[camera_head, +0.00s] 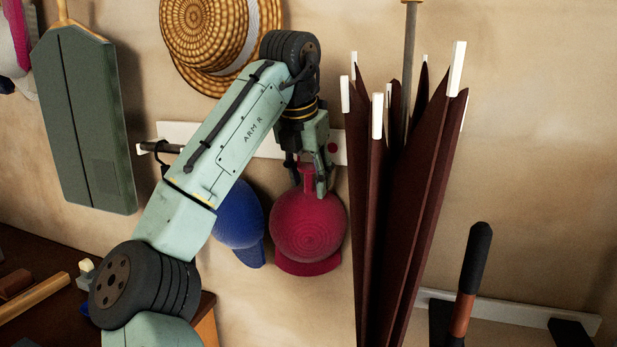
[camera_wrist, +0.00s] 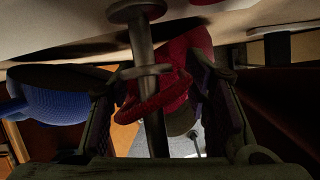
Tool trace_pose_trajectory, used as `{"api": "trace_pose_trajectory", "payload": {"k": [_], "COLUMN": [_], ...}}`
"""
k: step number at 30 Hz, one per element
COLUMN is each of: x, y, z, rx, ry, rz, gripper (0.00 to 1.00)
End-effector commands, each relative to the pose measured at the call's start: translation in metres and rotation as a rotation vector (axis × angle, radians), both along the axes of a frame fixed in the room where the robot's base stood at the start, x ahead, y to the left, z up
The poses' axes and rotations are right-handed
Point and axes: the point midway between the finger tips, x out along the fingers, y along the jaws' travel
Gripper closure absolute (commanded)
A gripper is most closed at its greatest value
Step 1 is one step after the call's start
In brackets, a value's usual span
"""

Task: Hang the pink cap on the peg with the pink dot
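The pink cap (camera_head: 308,228), deep crimson-pink, hangs against the wall below my gripper (camera_head: 306,184) in the head view. Its narrow loop rises between my two fingers. A red-pink dot (camera_head: 333,148) shows on the white rail, just right of my gripper. In the wrist view, a dark peg (camera_wrist: 154,125) runs between my spread fingers (camera_wrist: 160,105). The cap's red loop (camera_wrist: 158,98) crosses in front of the peg and seems to go around it; the cap body (camera_wrist: 187,47) is beside it. My fingers look apart, not clamped on the loop. In the head view my gripper hides the peg.
A blue cap (camera_head: 238,218) hangs left of the pink one. A straw hat (camera_head: 212,35) is above. A folded maroon umbrella (camera_head: 400,210) stands close on the right. A green board (camera_head: 85,120) hangs at the left. The white rail (camera_head: 268,143) runs behind my arm.

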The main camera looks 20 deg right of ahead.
Motion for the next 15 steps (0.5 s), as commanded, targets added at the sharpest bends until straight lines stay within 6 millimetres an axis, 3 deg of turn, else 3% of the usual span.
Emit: {"api": "trace_pose_trajectory", "payload": {"k": [5,15], "x": [0.0,0.0], "y": [0.0,0.0], "z": [0.0,-0.0002], "rx": [0.0,0.0], "ry": [0.0,0.0], "rz": [0.0,0.0], "gripper": [0.42,0.42]}}
